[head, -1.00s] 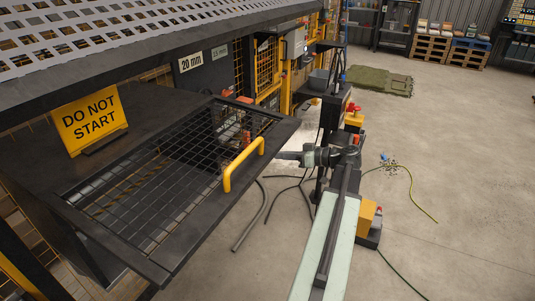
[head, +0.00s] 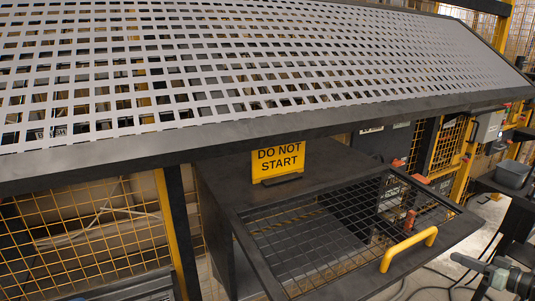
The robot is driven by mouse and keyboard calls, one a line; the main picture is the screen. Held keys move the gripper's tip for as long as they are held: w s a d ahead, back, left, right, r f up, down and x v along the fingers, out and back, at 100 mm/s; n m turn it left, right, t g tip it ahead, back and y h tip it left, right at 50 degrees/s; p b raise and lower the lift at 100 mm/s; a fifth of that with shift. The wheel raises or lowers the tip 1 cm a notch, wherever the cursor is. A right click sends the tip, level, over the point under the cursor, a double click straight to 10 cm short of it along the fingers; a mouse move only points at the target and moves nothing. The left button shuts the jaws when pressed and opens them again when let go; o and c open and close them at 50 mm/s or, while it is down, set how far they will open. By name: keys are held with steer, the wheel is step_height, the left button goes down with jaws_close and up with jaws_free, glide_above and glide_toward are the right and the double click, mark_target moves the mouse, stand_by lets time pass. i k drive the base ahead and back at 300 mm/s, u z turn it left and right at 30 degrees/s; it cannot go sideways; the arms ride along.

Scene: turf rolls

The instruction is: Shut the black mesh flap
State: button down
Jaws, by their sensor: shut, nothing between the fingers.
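The black mesh flap (head: 448,217) sticks out flat from the front of a dark cabinet, standing open, with a black frame around a wire grid. A yellow bar handle (head: 408,247) stands up from its outer edge. My gripper (head: 457,260) is at the lower right, shut and empty, pointing left toward the handle. It looks apart from the handle and the flap, with a gap of floor between them in the picture. Part of my arm is cut off by the picture's edge.
A yellow "DO NOT START" sign (head: 279,162) stands on the dark cabinet top (head: 222,172) behind the flap. A large perforated grey sheet (head: 230,70) slopes above. Yellow mesh fencing (head: 90,225) is at left.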

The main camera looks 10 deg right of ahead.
mark_target(405, 259)
steer(key=k, duration=1.45)
